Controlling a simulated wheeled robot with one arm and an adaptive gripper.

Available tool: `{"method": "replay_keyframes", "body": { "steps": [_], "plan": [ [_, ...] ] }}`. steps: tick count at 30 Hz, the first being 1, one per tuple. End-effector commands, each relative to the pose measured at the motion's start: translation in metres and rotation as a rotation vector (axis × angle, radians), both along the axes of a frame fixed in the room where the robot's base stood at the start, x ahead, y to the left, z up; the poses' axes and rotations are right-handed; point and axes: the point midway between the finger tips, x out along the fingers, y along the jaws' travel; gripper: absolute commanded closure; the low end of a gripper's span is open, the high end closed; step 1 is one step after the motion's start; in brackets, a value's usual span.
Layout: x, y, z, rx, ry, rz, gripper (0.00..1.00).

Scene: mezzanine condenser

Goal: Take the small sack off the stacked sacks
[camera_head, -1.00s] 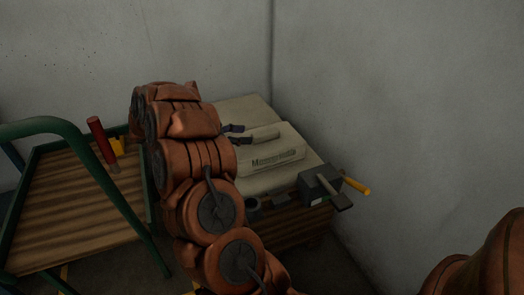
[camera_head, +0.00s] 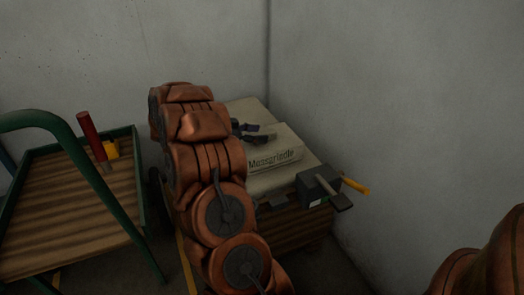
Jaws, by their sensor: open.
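The small sack (camera_head: 277,158) is pale, with dark lettering on its front side, and lies on top of the stacked sacks (camera_head: 247,108) near the wall corner. My gripper (camera_head: 266,133) is dark and open, at the upper left part of the small sack. Its fingers overlap the sack's back left edge in the picture; I cannot tell whether they touch it. My orange arm hides the left side of the stack and part of the small sack's left end.
A dark grey box (camera_head: 313,187) with a handled tool and a yellow handle (camera_head: 355,186) sits at the stack's front right corner. A green cart (camera_head: 140,215) with a wooden deck stands left, carrying a red-handled tool (camera_head: 88,135) and a yellow item (camera_head: 111,150). Walls close in behind and right.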

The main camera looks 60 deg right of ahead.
Motion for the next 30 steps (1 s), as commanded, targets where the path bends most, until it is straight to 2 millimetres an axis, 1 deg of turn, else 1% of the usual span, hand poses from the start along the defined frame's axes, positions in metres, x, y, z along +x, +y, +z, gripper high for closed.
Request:
{"method": "replay_keyframes", "body": {
  "steps": [6, 23, 30],
  "plan": [
    [-0.0002, -0.0002, 0.0002, 0.000, 0.000, 0.000, 0.41],
    [0.0000, 0.0000, 0.0002, 0.000, 0.000, 0.000, 0.99],
    [0.0000, 0.0000, 0.0002, 0.000, 0.000, 0.000, 1.00]
  ]
}}
